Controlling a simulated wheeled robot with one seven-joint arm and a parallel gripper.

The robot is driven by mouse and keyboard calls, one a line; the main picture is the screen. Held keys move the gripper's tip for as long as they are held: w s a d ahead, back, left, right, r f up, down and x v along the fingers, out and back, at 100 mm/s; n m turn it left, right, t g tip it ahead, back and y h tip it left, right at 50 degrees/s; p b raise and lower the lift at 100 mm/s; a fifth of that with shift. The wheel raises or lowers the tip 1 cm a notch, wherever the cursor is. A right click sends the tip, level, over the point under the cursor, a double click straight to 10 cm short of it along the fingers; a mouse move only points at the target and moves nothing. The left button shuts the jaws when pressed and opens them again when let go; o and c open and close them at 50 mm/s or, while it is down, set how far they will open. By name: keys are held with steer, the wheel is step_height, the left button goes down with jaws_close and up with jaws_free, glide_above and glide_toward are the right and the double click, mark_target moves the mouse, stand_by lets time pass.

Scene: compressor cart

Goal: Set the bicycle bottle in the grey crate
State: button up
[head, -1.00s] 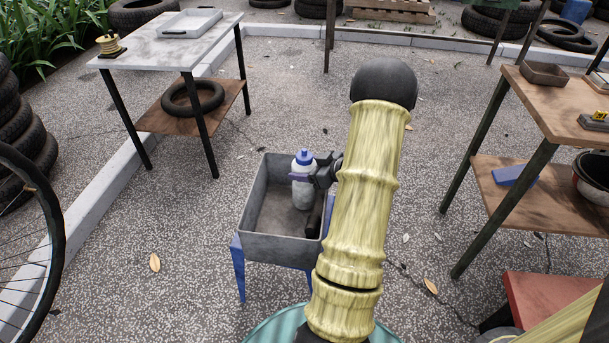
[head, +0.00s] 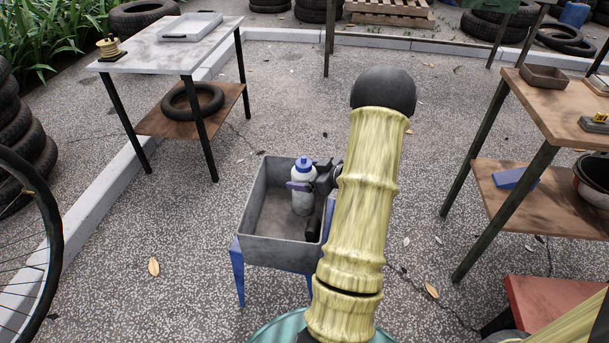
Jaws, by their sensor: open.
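The bicycle bottle (head: 302,194), white with a blue cap, stands upright inside the grey crate (head: 283,252), toward its right side. The crate sits on a low stand with blue legs (head: 237,272). My gripper (head: 304,186) is at the bottle, reaching in from the right over the crate's wall. It is open, with a finger in front of the bottle's upper body. My yellow arm hides the crate's right side and part of the gripper. A dark object (head: 314,223) lies low in the crate beside the bottle, partly hidden.
A wooden workbench (head: 560,105) is at the right. A bicycle wheel (head: 45,240) is at the left edge. Paved floor around the crate is clear.

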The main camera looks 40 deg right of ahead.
steer(key=p+v, duration=0.4)
steer(key=v, duration=0.8)
stand_by(0.4)
